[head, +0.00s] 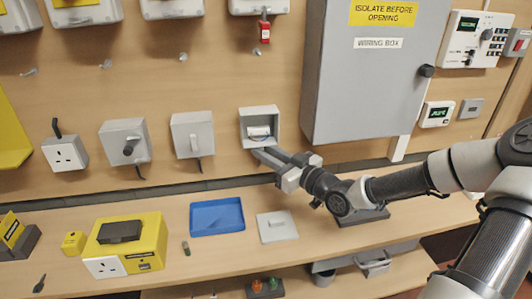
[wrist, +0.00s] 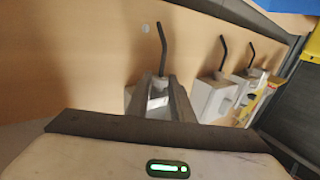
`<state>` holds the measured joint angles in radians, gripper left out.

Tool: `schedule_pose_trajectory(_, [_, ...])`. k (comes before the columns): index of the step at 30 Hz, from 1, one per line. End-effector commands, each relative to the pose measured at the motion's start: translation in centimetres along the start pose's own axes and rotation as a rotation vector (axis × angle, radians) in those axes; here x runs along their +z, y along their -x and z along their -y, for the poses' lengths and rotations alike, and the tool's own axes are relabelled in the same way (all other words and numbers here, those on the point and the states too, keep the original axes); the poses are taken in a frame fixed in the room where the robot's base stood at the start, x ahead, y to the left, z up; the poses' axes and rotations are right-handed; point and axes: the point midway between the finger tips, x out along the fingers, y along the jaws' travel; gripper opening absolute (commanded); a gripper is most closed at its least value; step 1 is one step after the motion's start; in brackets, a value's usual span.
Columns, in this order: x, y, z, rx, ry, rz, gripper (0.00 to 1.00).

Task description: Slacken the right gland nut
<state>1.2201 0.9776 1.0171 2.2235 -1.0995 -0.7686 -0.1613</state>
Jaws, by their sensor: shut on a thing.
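My gripper (head: 262,155) is at the lower edge of the open grey box (head: 259,111) on the wall, the rightmost of the row of small boxes. In the wrist view my gripper's two fingers (wrist: 165,95) are closed on a small pale gland nut (wrist: 158,86) at the box (wrist: 131,97). A dark cable (wrist: 162,50) comes out past the nut. The fingers hide most of the nut, so I cannot tell how tight it sits. In the head view the nut is hidden by my gripper.
Two closed switch boxes (head: 125,140) (head: 193,135) with cables stand to the left on the wall. A grey wiring box (head: 372,70) hangs to the right. On the bench below lie a blue tray (head: 216,231) and a grey lid (head: 277,227). A yellow unit (head: 150,240) stands further left.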

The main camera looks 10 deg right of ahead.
Motion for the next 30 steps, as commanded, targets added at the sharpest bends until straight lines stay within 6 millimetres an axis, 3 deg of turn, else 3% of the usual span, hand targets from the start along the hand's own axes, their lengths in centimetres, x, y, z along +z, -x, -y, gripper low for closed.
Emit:
schedule_pose_trajectory(11, [0.4, -0.1, 0.8, 0.172, 0.003, 0.004, 0.00])
schedule_pose_trajectory(30, [0.4, -1.1, 2.5, 0.764, 0.006, -0.012, 0.00])
